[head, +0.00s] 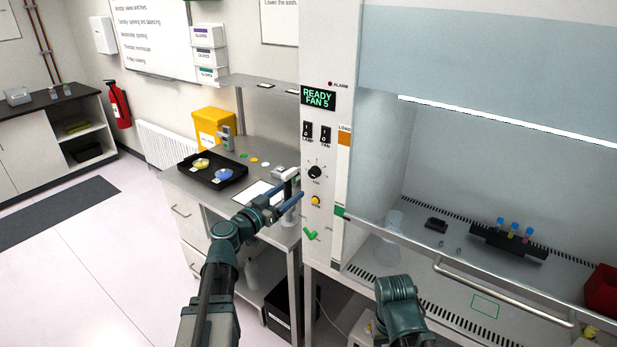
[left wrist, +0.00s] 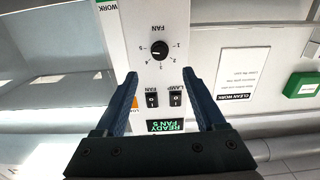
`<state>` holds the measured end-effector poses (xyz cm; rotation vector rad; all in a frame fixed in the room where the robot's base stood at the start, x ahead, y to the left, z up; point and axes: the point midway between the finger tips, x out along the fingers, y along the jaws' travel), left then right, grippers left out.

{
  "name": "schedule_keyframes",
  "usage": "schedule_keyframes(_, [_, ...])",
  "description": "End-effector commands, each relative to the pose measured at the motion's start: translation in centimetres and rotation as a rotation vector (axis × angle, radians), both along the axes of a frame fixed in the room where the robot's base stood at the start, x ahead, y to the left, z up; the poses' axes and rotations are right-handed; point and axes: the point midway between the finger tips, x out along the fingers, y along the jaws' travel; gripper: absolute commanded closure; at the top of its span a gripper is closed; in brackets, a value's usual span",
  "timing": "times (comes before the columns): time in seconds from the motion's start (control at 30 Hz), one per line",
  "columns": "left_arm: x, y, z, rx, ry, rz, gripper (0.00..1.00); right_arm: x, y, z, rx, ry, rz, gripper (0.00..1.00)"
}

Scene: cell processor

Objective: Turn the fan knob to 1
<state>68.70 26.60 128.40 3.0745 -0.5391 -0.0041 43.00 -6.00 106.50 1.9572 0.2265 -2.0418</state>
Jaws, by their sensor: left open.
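The black fan knob (head: 314,172) is on the white control panel left of the cabinet opening. It shows upside down in the left wrist view (left wrist: 159,49), with a ring of numbers around it. The display (head: 318,97) reads READY FAN 5; it also shows in the left wrist view (left wrist: 165,126). My left gripper (head: 297,184) is open in front of the panel, near the knob's height. In the left wrist view its blue fingers (left wrist: 160,74) are spread, with the knob ahead between the tips, apart from them. My right arm shows at the bottom, but its gripper does not show clearly.
Two rocker switches (head: 316,132) sit above the knob and a yellow button (head: 315,200) below it. A glass sash with a handle bar (head: 500,290) is to the right. A side bench with a black tray (head: 190,178) stands left.

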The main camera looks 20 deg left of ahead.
Motion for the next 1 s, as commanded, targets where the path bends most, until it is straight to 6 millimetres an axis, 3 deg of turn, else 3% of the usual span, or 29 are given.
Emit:
schedule_keyframes(0.03, [1.5, -0.4, 0.0, 0.0, 0.0, -0.004, 0.28, 0.0, 0.0, 0.0, 0.0, 0.0, 0.0, 0.5])
schedule_keyframes(0.2, [4.8, -1.6, 0.0, 0.0, 0.001, -0.003, 0.28, 0.0, 0.0, 0.0, 0.0, 0.0, 0.0, 0.5])
schedule_keyframes(0.5, [9.1, -3.2, 0.0, 0.0, 0.001, -0.002, 0.28, 0.0, 0.0, 0.0, 0.0, 0.0, 0.0, 0.5])
schedule_keyframes(0.7, [10.2, -3.7, 0.0, 0.0, 0.001, -0.002, 0.28, 0.0, 0.0, 0.0, 0.0, 0.0, 0.0, 0.5])
schedule_keyframes(1.0, [10.3, -3.8, 0.0, 0.0, 0.001, -0.001, 0.28, 0.0, 0.0, 0.0, 0.0, 0.0, 0.0, 0.5])
